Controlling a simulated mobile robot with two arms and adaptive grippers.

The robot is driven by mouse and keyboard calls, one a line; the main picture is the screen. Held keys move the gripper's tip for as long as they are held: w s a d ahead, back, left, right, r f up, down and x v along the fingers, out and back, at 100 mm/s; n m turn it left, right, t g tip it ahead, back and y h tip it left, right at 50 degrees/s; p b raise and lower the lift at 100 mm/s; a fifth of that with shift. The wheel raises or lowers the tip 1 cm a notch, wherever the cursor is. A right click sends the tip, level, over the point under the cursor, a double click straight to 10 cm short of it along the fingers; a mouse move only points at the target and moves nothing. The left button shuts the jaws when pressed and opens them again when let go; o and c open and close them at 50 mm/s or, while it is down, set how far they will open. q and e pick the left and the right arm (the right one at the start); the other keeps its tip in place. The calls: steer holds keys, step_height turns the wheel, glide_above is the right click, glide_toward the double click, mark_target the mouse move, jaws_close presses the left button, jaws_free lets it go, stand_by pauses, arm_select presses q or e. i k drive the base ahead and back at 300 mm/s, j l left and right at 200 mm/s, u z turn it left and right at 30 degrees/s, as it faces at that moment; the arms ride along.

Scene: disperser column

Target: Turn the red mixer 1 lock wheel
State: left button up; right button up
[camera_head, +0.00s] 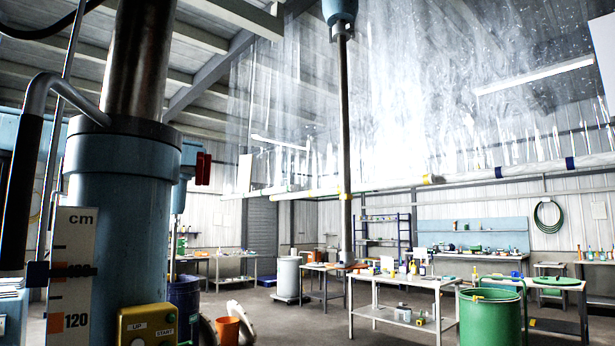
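A large blue disperser column (118,220) with a shiny steel shaft (140,60) stands close on the left. A small dark red part (203,168) shows at the right of the column, beside a blue housing. It may be the lock wheel, but it is small and seen edge-on, so I cannot tell. No other red wheel shows. A yellow control box (147,325) with UP and START labels is at the column's foot. Neither of my grippers is in view.
A bent grey pipe with a black sleeve (22,190) and a cm scale (70,290) are at the left. A thin mixer shaft (345,150) hangs mid-view. A green drum (490,318), work tables (400,279) and an orange bucket (228,331) stand behind. Some floor between is clear.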

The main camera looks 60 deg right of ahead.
mark_target(202, 169)
steer(key=k+l+z, duration=0.1)
steer(key=l+z, duration=0.15)
steer(key=l, duration=0.5)
steer(key=k+l+z, duration=0.1)
steer(key=l+z, duration=0.2)
steer(key=l, duration=0.45)
